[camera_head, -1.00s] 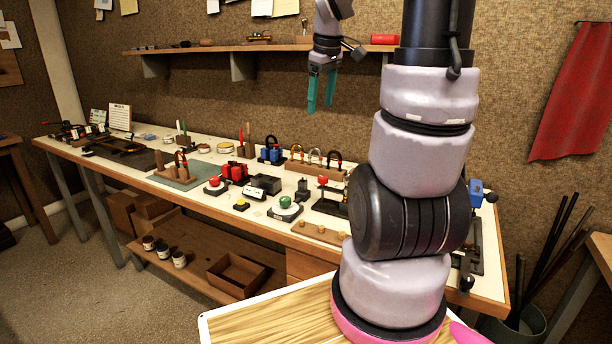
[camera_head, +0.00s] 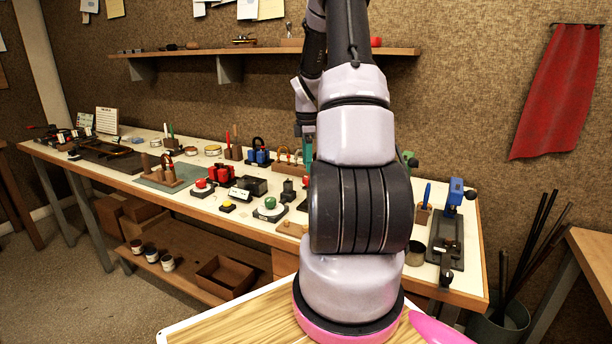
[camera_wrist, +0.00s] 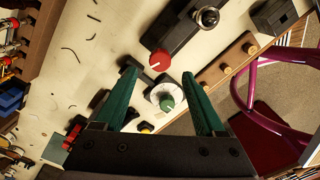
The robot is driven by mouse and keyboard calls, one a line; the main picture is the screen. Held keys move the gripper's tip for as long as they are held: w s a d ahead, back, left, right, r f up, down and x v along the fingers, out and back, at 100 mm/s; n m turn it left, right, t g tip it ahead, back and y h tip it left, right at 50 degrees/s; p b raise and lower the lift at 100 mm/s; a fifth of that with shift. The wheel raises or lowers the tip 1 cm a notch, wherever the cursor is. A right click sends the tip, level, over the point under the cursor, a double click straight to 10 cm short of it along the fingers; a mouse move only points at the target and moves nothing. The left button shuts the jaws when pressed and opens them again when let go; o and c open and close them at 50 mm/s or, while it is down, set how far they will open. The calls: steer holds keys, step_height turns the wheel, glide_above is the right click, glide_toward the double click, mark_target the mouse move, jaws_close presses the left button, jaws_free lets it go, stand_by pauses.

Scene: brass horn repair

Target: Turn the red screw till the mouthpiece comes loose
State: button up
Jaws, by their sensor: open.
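A round red knob (camera_wrist: 160,60), likely the red screw, shows in the wrist view on the end of a long dark block (camera_wrist: 185,32). A shiny metal round piece (camera_wrist: 208,17) sits farther along this block; I cannot tell whether it is the mouthpiece. My gripper (camera_wrist: 160,74) is open and empty, its two green fingers spread over the bench. The red knob appears just beyond the fingertips, between their lines; the height gap is unclear.
A green knob on a white dial (camera_wrist: 167,103) appears between the fingers; it also shows in the head view (camera_head: 270,203). A wooden strip with pegs (camera_wrist: 228,70) lies right of the dark block. A blue-topped press (camera_head: 455,190) stands at the bench's right end.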

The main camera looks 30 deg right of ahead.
mark_target(307, 177)
step_height(307, 177, down, 5)
steer(key=shift+f, duration=0.1)
stand_by(0.3)
jaws_close()
